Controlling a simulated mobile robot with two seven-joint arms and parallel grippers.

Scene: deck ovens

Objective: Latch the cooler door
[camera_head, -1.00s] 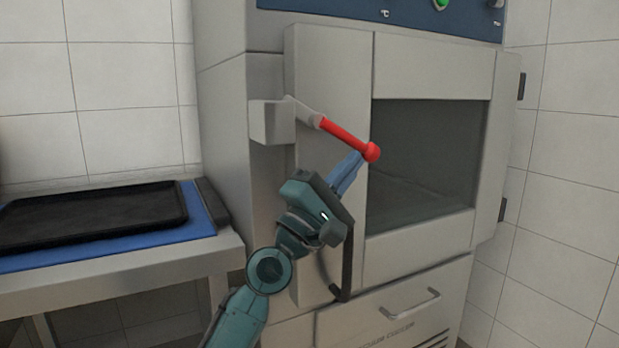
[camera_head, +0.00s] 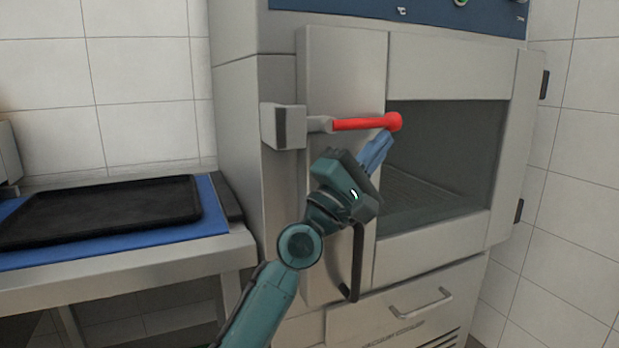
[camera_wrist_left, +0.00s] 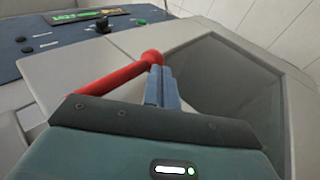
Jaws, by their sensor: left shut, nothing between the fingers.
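The cooler door (camera_head: 345,75) is pale grey with a dark window. A latch lever with a red grip (camera_head: 362,124) and a ball end sits at its left edge, pivoting beside a grey block (camera_head: 283,126) on the cabinet. The lever now lies nearly level, pointing right. My left gripper (camera_head: 377,149) is shut and empty, its blue fingers just below the ball end. In the left wrist view the fingertips (camera_wrist_left: 158,78) are right against the red lever (camera_wrist_left: 120,75) near its ball; contact looks likely. My right gripper is not in view.
A black vertical door handle (camera_head: 357,262) hangs just below my left wrist. A steel table with a blue mat and black tray (camera_head: 100,208) stands at the left. A drawer with a bar handle (camera_head: 421,302) is below the door.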

